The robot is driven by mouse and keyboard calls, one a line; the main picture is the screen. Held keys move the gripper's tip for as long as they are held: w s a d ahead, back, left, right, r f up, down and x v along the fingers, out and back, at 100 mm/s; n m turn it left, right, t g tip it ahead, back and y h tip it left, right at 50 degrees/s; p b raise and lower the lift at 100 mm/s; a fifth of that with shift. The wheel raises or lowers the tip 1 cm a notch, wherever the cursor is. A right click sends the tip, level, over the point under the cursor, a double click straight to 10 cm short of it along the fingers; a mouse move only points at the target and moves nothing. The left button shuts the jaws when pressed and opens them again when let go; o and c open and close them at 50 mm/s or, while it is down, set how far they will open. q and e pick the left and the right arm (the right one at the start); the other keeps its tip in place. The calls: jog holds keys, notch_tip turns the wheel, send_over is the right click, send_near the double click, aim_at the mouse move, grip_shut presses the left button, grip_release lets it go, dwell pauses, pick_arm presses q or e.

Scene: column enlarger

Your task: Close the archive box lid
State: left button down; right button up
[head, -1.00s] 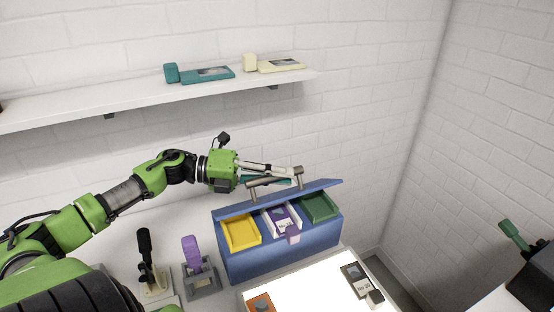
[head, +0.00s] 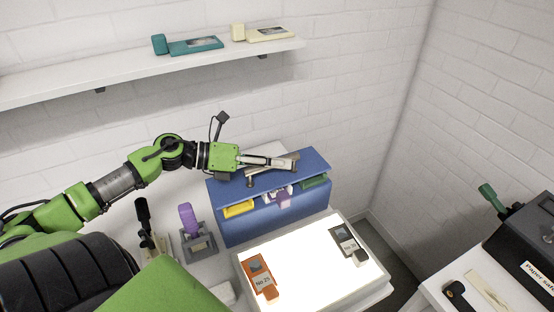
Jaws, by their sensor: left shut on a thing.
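The blue archive box (head: 262,220) stands on the counter against the back wall. Its blue lid (head: 312,163) is tilted part way down over the box, with a gap at the front. Through the gap show parts of a yellow holder (head: 239,209), a white and purple holder (head: 280,197) and a green holder (head: 314,181). A grey-brown bar handle (head: 250,181) is on top of the lid. My left gripper (head: 284,164) reaches in from the left above the lid and is shut on the handle; its fingers partly hide the bar. My right gripper is not in view.
A lit light table (head: 305,262) with an orange holder (head: 257,274) and a dark holder (head: 344,241) lies in front of the box. A purple item in a grey stand (head: 198,243) is left. A shelf (head: 130,79) runs above. A black paper safe (head: 525,245) stands right.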

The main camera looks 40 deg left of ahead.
pick_arm(q)
jog(key=shift+s+f, duration=0.1)
jog(key=shift+f, duration=0.1)
jog(key=c, duration=2)
grip_release()
jog(key=shift+o, duration=0.2)
notch_tip(320, 180, up, 4)
send_over(232, 182)
jog(key=shift+f, duration=0.2)
